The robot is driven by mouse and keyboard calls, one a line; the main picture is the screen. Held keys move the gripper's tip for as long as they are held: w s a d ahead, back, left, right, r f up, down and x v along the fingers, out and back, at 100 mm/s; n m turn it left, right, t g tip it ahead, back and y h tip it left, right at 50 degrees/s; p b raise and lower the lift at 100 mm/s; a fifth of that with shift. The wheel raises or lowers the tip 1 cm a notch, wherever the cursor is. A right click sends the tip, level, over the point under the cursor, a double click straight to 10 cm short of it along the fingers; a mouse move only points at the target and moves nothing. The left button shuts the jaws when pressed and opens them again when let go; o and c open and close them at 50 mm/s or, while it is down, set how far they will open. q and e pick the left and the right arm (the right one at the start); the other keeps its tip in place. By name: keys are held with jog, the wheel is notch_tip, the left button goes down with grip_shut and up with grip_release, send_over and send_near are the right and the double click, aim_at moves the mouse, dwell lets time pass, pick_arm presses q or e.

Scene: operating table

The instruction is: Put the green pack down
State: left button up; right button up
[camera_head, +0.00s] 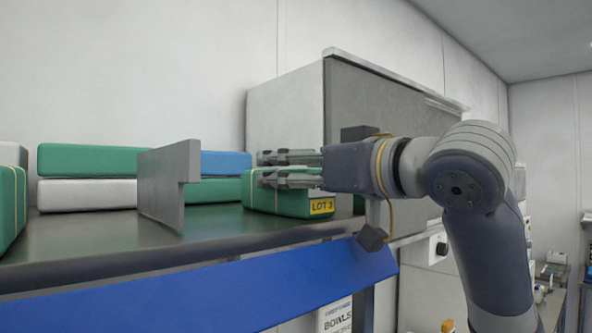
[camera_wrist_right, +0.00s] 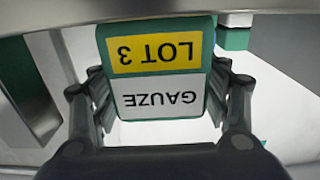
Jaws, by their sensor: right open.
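The green pack (camera_head: 285,203) with a yellow "LOT 3" label sits on the dark shelf (camera_head: 90,245), near its right end. In the right wrist view the pack (camera_wrist_right: 155,52) shows its yellow label and a white "GAUZE" label, both upside down. My right gripper (camera_head: 263,168) comes in from the right and is open. Its fingers lie at the pack's upper part in the head view and on both sides of it in the wrist view. I cannot tell whether they touch it. My left gripper is not in view.
A grey upright divider (camera_head: 168,187) stands left of the pack. Beyond it are a green pack (camera_head: 90,160) on a white one (camera_head: 85,195), and a blue pack (camera_head: 225,164) on a green one. Another green pack (camera_head: 10,205) stands at far left. The shelf front is clear.

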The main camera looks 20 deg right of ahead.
jog(key=b+v, duration=0.5)
jog(key=v, duration=0.5)
jog(key=shift+s+d, duration=0.1)
jog(key=shift+s, duration=0.25)
jog(key=shift+s+d+r+b, duration=0.15)
jog(key=shift+s+d+b, duration=0.15)
jog(key=shift+s, duration=0.35)
